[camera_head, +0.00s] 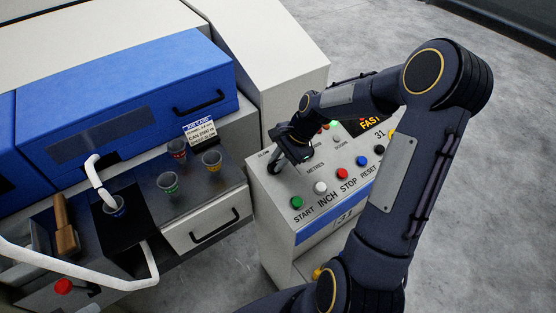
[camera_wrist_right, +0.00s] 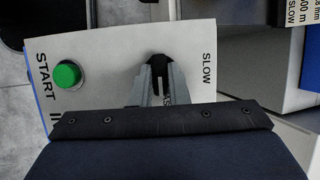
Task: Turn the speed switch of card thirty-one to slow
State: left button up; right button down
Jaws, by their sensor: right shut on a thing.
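The control panel (camera_head: 263,196) of card thirty-one is a light sloped console with coloured buttons and the number 31. The black speed switch (camera_wrist_right: 157,60) is at the panel's far left corner, beside the word SLOW; my gripper partly hides it. My right gripper (camera_head: 279,161) reaches down over that corner. In the right wrist view its fingers (camera_wrist_right: 158,82) are shut on the switch, one on each side. The switch's exact angle is hard to read. A small display (camera_head: 369,123) on the panel reads FAST in orange, partly behind my right arm. My left gripper is not in view.
Green START (camera_head: 297,202), white INCH (camera_head: 321,187), red STOP (camera_head: 342,174) and blue RESET (camera_head: 362,161) buttons line the panel's front, close to my arm. Left stand a blue-covered machine (camera_head: 120,70) and a counter with several small cups (camera_head: 212,159). Grey floor is open right.

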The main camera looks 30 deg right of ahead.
jog(key=shift+n, duration=0.3)
jog(key=n, duration=0.1)
jog(key=n+g, duration=0.1)
jog(key=n, duration=0.1)
jog(key=shift+w+a+r+n+g+h, duration=0.1)
jog(key=shift+w+n+g+h, duration=0.05)
jog(key=shift+n+g+h, duration=0.15)
jog(key=n+g+h, duration=0.1)
jog(key=n, duration=0.3)
jog(key=shift+w+n, duration=0.1)
jog(key=shift+n, duration=0.2)
jog(key=n, duration=0.2)
jog(key=n+g+h, duration=0.1)
jog(key=n, duration=0.1)
jog(key=shift+a+h+b, duration=0.15)
jog(key=shift+h+b, duration=0.15)
jog(key=shift+b, duration=0.05)
jog(key=n, duration=0.2)
jog(key=n+h, duration=0.1)
jog(key=n, duration=0.1)
jog(key=shift+a+h+b, duration=0.1)
jog(key=shift+h+b, duration=0.2)
jog(key=shift+n, duration=0.3)
jog(key=c, duration=1.4)
grip_release()
